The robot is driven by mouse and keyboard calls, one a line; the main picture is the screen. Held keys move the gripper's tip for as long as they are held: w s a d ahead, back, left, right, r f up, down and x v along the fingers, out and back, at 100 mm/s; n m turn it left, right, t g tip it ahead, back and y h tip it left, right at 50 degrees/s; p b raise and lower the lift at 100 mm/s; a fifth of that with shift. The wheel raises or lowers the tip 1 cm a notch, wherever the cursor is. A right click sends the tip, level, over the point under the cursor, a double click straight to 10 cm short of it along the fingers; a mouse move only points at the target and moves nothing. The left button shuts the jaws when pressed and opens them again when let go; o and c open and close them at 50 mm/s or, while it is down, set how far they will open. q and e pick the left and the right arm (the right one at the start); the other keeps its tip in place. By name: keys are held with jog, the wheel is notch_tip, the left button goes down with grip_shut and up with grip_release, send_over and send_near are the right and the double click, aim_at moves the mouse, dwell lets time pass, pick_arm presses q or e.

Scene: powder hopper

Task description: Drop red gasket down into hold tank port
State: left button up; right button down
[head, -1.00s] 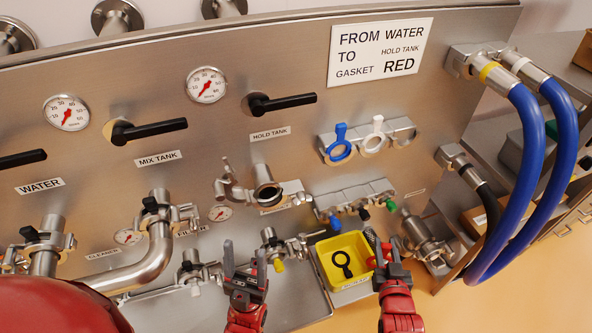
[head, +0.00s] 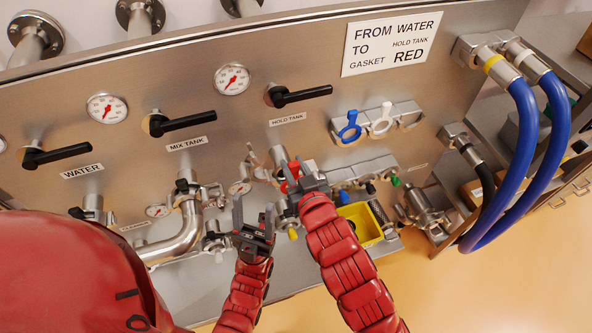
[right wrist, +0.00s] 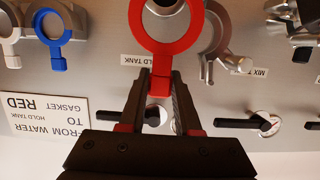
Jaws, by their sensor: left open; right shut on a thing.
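The red gasket (right wrist: 191,40) is a ring with a short tab, and my right gripper (right wrist: 161,85) is shut on the tab in the right wrist view. In the head view my right gripper (head: 297,178) is in front of the hold tank port (head: 279,157), below the HOLD TANK label, and hides most of it. In the right wrist view the port (right wrist: 165,5) shows through the ring; I cannot tell whether they touch. An open clamp (right wrist: 214,50) hangs beside the port. My left gripper (head: 254,222) is open and empty, left of my right arm.
A blue gasket (head: 349,127) and a white gasket (head: 381,121) hang on a panel rack. A yellow bin (head: 364,222) stands right of my right arm. The mix tank pipe (head: 185,222) is on the left. Blue hoses (head: 520,165) loop at the right.

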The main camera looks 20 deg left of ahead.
aim_at(285, 157)
jog(key=w+a+f+b, duration=0.4)
jog(key=w+b, duration=0.2)
jog(key=b, duration=0.1)
jog(key=shift+f, duration=0.4)
dwell(0.3)
jog(key=shift+w, duration=0.1)
jog(key=shift+f+b, duration=0.55)
jog(key=shift+b, duration=0.25)
dwell(0.8)
jog(key=c, duration=1)
grip_release()
jog(key=shift+a, duration=0.1)
jog(key=o, duration=0.5)
jog(key=shift+w, duration=0.15)
jog(key=shift+r, duration=0.1)
